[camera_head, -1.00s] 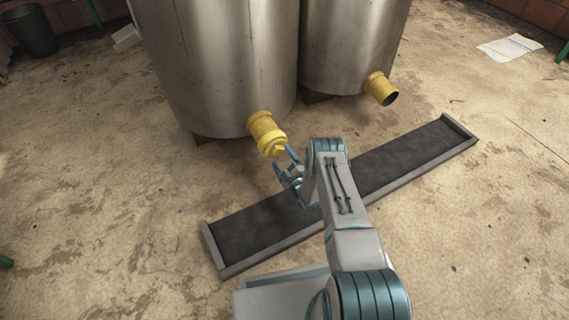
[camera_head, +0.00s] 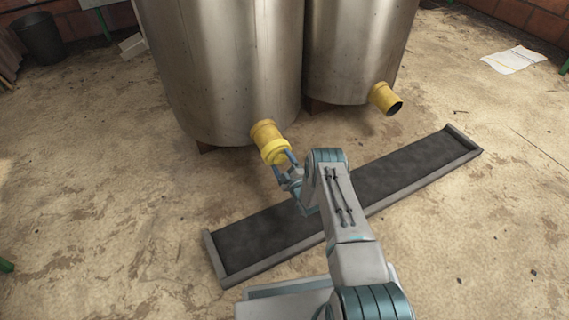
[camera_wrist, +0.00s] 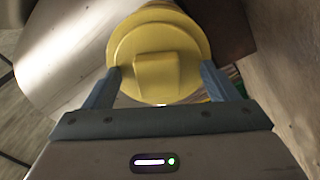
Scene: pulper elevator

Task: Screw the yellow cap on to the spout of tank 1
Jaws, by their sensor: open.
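The yellow cap (camera_head: 275,153) sits at the end of the yellow spout (camera_head: 265,133) of the left steel tank (camera_head: 225,70). In the wrist view the cap (camera_wrist: 158,60) faces me, round with a raised block grip in its middle. My gripper (camera_head: 284,166) is just in front of the cap. In the wrist view my gripper's (camera_wrist: 160,88) two blue-grey fingers are apart, one on each side of the cap's lower part. I cannot tell whether they touch its rim. The cap's seating on the spout is hidden from the wrist camera. No tank numbers are readable.
The right steel tank (camera_head: 360,50) has an uncapped yellow spout (camera_head: 385,98). A long dark tray (camera_head: 420,168) with a grey rim lies on the floor under my arm. A paper sheet (camera_head: 514,59) and a dark bin (camera_head: 40,38) are farther back. Bare floor surrounds the tray.

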